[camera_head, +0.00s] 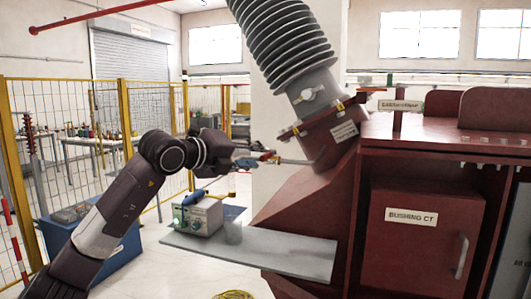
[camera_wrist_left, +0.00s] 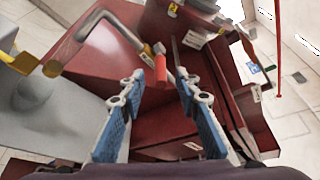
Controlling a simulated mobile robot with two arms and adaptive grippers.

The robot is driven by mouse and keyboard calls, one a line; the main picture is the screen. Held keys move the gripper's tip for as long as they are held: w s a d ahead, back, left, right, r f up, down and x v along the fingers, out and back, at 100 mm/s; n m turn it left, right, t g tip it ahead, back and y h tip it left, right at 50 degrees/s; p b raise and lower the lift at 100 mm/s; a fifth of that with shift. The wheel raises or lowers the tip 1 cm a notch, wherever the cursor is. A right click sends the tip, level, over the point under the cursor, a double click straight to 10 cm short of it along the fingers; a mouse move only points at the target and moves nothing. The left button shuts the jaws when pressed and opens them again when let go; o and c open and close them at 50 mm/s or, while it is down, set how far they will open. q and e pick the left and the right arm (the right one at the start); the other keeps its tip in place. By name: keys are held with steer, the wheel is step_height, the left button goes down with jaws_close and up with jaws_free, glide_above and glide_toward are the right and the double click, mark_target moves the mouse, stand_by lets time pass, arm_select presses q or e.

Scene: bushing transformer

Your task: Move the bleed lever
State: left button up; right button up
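A thin grey lever with a red end (camera_wrist_left: 160,68) shows in the left wrist view, beside a bent grey pipe (camera_wrist_left: 88,30). I take this to be the bleed lever. In the head view the grey rod (camera_head: 292,161) sticks out left from the base of the tilted bushing (camera_head: 325,135). My left gripper (camera_head: 262,157) is at its outer end. In the left wrist view my gripper's blue-padded fingers (camera_wrist_left: 158,82) are apart, with the red end between or just beyond their tips. I cannot tell whether they touch. My right gripper is not in view.
The dark red transformer housing (camera_head: 415,235) fills the right. A yellow-framed fence (camera_head: 125,105) stands behind my arm.

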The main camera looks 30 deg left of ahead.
mark_target(265, 157)
arm_select(q)
steer(key=p+x, duration=0.1)
steer(key=x, duration=0.2)
steer(key=shift+w+p, duration=0.3)
steer(key=shift+w, duration=0.1)
steer(key=shift+w+d+f, duration=0.1)
steer(key=shift+w+f, duration=0.05)
steer(key=shift+w, duration=0.2)
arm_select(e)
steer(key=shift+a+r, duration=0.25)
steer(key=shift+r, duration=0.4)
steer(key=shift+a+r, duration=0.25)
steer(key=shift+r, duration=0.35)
arm_select(q)
steer(key=shift+c, duration=0.4)
jaws_close()
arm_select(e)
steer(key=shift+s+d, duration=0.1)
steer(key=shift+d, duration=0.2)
